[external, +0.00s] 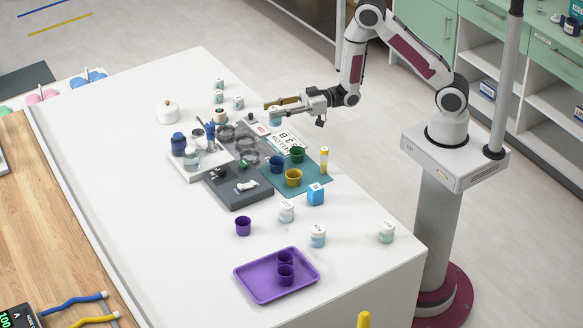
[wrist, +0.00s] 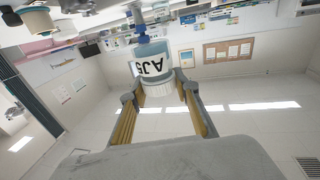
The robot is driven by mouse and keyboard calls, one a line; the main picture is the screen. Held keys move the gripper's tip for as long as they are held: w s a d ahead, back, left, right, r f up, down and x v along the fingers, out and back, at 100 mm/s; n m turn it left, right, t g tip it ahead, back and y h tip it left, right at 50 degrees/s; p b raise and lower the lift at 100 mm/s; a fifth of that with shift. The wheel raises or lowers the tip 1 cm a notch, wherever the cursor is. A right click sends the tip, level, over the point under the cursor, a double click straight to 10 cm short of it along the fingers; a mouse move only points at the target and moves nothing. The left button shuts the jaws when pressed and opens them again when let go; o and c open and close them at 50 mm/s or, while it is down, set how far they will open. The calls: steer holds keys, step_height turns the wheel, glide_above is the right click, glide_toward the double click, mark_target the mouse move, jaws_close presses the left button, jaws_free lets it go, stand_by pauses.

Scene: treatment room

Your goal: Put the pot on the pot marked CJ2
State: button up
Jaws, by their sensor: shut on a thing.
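My gripper (external: 288,104) is shut on a small pot (external: 275,118) and holds it raised near the far edge of the white table. In the wrist view the held pot (wrist: 152,62) has a pale blue body, a white lid and a white label whose black letters I cannot read surely. Similar lidded pots stand on the table: one (external: 286,212), another (external: 317,237) and a third (external: 386,232) at the near right, and several at the back, such as one (external: 238,103). Their markings are too small to tell which is CJ2.
A purple tray (external: 257,292) with purple cups stands in front. The table's left side is mostly clear.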

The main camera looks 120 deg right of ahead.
steer(key=shift+w, duration=0.15)
steer(key=shift+w+r+h, duration=0.3)
steer(key=shift+w, duration=0.3)
steer(key=w+a+r+m+g+h, duration=0.2)
steer(key=w+a+r+m+h, duration=0.15)
steer(key=w, duration=0.45)
steer(key=w+a+r+m+g+h, duration=0.1)
steer(key=w+a+r+m+h, duration=0.1)
steer(key=w+a+r+h, duration=0.4)
steer(key=a+f+m+g+h, duration=0.1)
steer(key=a+f+m+g, duration=0.1)
steer(key=a, duration=0.9)
steer(key=a+f+m+g, duration=0.2)
steer(key=a+g, duration=0.1)
steer(key=a, duration=0.8)
steer(key=shift+w+a+h, duration=0.25)
steer(key=shift+h, duration=0.1)
steer(key=shift+f, duration=3.15)
